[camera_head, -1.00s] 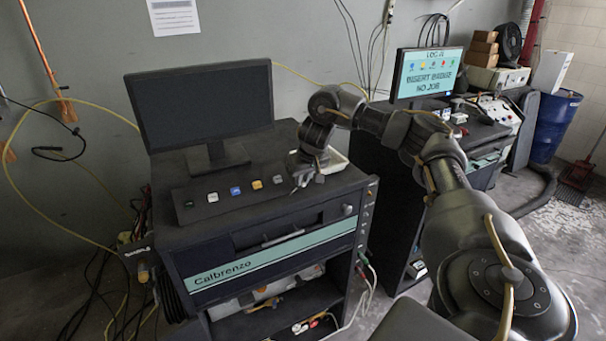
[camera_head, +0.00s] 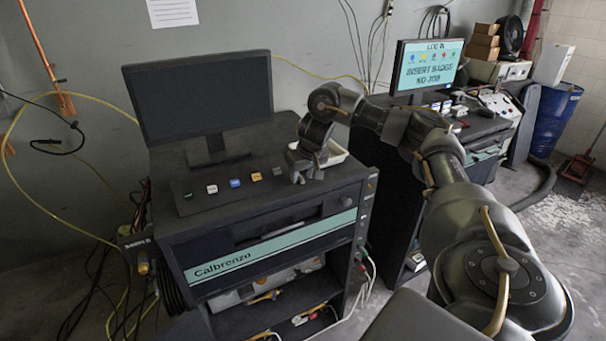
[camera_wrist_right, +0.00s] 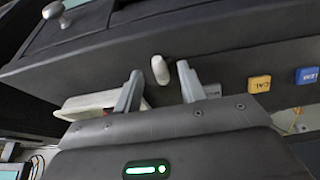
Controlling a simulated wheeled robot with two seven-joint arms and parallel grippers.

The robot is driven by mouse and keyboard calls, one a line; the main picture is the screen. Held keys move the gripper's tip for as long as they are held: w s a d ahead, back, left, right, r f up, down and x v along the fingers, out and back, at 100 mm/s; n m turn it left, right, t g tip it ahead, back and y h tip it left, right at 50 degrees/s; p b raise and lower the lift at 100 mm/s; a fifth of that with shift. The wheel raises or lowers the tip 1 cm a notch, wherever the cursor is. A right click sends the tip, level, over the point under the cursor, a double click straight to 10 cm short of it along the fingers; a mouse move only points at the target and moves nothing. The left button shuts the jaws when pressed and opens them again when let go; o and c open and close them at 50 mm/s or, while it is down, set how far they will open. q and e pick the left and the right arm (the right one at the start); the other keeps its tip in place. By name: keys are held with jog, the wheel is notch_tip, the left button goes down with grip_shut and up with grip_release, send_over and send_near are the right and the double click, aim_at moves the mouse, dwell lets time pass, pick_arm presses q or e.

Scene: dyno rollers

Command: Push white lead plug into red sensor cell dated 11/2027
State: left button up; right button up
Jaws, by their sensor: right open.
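My right gripper (camera_head: 303,174) is over the right part of the Calbrenzo bench top, beside a white tray (camera_head: 334,154). In the right wrist view my right gripper (camera_wrist_right: 155,88) is open. A small pale rounded piece (camera_wrist_right: 160,70) shows between its fingertips, apart from both; I cannot tell whether it is the white lead plug. The tray (camera_wrist_right: 82,104) is partly hidden behind the left finger there. I cannot make out a red sensor cell or a date in either view. My left gripper is out of view.
A row of coloured buttons lies along the bench top, including a yellow CAL button (camera_wrist_right: 259,83) and a blue one (camera_wrist_right: 307,75). A dark monitor (camera_head: 200,98) stands behind it. The drawer front (camera_head: 270,245) is below. A second bench with a login screen (camera_head: 428,66) stands to the right.

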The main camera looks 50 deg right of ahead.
jog(key=p+v, duration=0.1)
jog(key=v, duration=0.1)
jog(key=p+v, duration=0.1)
jog(key=v, duration=0.2)
jog(key=shift+w+r, duration=0.1)
jog(key=shift+w, duration=0.15)
jog(key=shift+s+v, duration=0.15)
jog(key=shift+v, duration=1.35)
jog(key=shift+s+v, duration=0.15)
jog(key=shift+v, duration=1.3)
